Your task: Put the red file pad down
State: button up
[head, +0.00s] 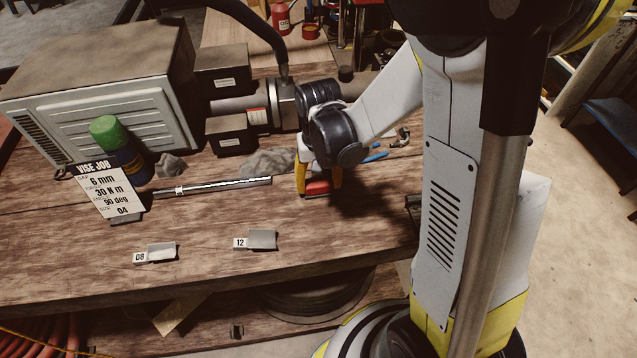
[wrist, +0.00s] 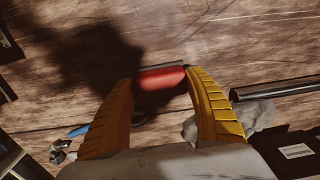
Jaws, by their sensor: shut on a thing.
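The red file pad (head: 318,188) is between the yellow fingers of my gripper (head: 320,186), just above or at the wooden bench top; I cannot tell if it touches the wood. In the wrist view the red pad (wrist: 162,78) lies across the gap between both fingertips of my gripper (wrist: 160,82), with a thin grey edge along its far side. My gripper is shut on the pad. The fingers hide the pad's two ends.
The workbench (head: 330,235) is bare in front of my gripper. A metal rod (head: 215,187) and a grey cloth (head: 268,162) lie to the left. Tags 08 (head: 155,253) and 12 (head: 256,240) lie near the front edge. A blue-handled tool (head: 376,156) lies behind.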

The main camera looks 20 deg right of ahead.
aim_at(319, 183)
jog(key=shift+f, duration=0.1)
jog(key=o, duration=1)
jog(key=shift+o, duration=0.2)
notch_tip(319, 183, up, 13)
jog(key=p, duration=0.4)
jog(key=s+r+n+t, duration=0.2)
jog(key=s+r+t, duration=0.5)
jog(key=s+r, duration=0.2)
jog(key=shift+s+r+b, duration=0.15)
jog(key=shift+s+b, duration=0.15)
jog(key=shift+s, duration=0.15)
